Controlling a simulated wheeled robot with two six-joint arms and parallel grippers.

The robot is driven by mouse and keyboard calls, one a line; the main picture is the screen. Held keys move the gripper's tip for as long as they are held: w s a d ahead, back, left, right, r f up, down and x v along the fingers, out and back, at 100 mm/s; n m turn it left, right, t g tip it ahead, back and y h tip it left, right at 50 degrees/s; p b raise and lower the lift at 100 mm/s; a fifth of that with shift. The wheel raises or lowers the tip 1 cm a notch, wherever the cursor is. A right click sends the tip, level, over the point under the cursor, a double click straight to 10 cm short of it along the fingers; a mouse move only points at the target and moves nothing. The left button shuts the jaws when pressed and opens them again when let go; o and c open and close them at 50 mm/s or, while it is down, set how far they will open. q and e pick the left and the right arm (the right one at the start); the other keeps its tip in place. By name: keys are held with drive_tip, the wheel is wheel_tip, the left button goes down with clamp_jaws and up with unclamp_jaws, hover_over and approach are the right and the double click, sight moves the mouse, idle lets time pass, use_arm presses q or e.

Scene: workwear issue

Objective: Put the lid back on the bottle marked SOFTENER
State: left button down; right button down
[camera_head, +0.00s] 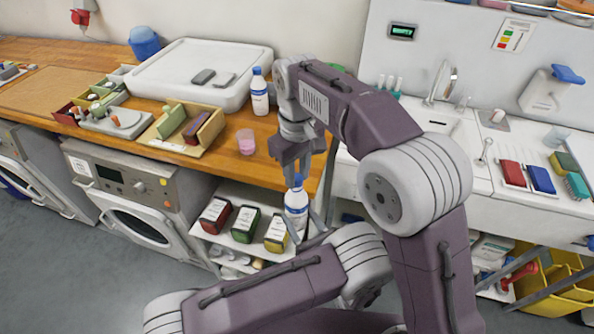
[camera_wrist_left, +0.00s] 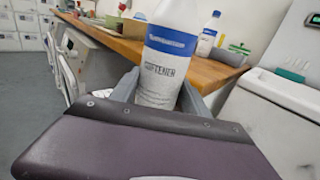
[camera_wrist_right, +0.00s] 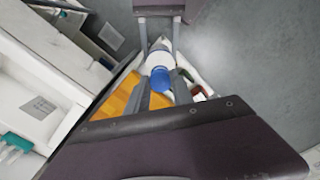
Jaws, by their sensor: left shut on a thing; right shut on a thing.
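The white bottle marked SOFTENER (camera_wrist_left: 160,75) has a blue band and stands upright between the fingers of my left gripper (camera_wrist_left: 158,92), which is shut on it. In the head view the bottle (camera_head: 296,203) is held in front of the counter edge. My right gripper (camera_head: 296,172) points down above it, shut on the blue lid (camera_wrist_right: 160,79). The lid is in line with the bottle's top and looks to be at or touching it. I cannot tell whether it is seated. The bottle's mouth is hidden.
Another white bottle with a blue cap (camera_head: 259,92) stands on the wooden counter (camera_head: 215,168), near a pink cup (camera_head: 246,142) and a white tray (camera_head: 180,72). Red, green and yellow boxes (camera_head: 245,224) sit on a shelf below. A white sink unit (camera_head: 480,200) is at right.

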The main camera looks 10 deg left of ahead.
drive_tip(key=shift+f, duration=0.55)
idle(0.4)
